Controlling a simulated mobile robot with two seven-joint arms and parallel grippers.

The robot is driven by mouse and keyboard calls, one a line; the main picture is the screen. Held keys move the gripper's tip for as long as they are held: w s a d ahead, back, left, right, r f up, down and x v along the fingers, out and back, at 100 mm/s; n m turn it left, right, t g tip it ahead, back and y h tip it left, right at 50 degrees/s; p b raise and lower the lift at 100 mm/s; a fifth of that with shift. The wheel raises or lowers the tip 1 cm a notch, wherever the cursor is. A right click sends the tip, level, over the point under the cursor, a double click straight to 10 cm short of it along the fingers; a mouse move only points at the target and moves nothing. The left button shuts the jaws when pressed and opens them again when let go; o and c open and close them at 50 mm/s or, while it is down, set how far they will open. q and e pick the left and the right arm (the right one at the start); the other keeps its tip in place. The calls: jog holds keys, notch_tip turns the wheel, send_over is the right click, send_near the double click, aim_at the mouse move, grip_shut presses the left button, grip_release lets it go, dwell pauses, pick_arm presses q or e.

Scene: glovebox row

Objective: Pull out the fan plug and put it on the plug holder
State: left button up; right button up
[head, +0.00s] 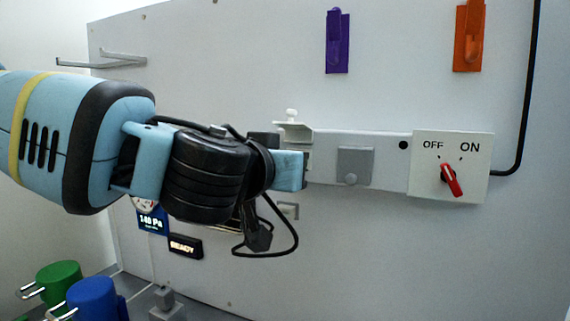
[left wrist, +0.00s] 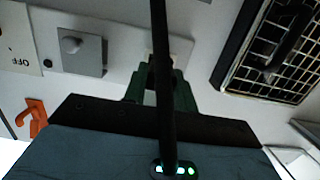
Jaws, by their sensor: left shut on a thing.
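My left gripper (head: 290,170) reaches in from the left to the socket strip on the wall. It is shut on the fan plug, which is mostly hidden by the fingers and my wrist. In the left wrist view the fingers (left wrist: 160,80) meet at a pale socket plate (left wrist: 180,50). I cannot tell whether the plug is still seated in the socket. A black cord (head: 292,250) hangs in a loop below the gripper; a dark cord also crosses the left wrist view (left wrist: 160,40). I cannot tell which fixture is the plug holder. My right gripper is not in view.
A raised white flap (head: 293,131) is just above the gripper. A grey cover (head: 355,166) and an OFF/ON switch (head: 450,180) are to the right. The fan grille (left wrist: 262,65) is near the fingers.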

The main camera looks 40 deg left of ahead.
pick_arm(q)
grip_shut()
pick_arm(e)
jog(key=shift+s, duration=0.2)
pick_arm(q)
jog(key=shift+s+d, duration=0.15)
jog(key=shift+s, duration=0.4)
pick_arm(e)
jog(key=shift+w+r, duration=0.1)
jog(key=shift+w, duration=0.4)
pick_arm(q)
jog(key=shift+s, duration=0.25)
jog(key=shift+s+d, duration=0.1)
jog(key=shift+s, duration=0.25)
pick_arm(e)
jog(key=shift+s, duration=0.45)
pick_arm(q)
jog(key=shift+s+d, duration=0.1)
jog(key=shift+s, duration=0.15)
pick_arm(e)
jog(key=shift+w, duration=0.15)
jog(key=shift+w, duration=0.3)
pick_arm(q)
jog(key=shift+s, duration=0.1)
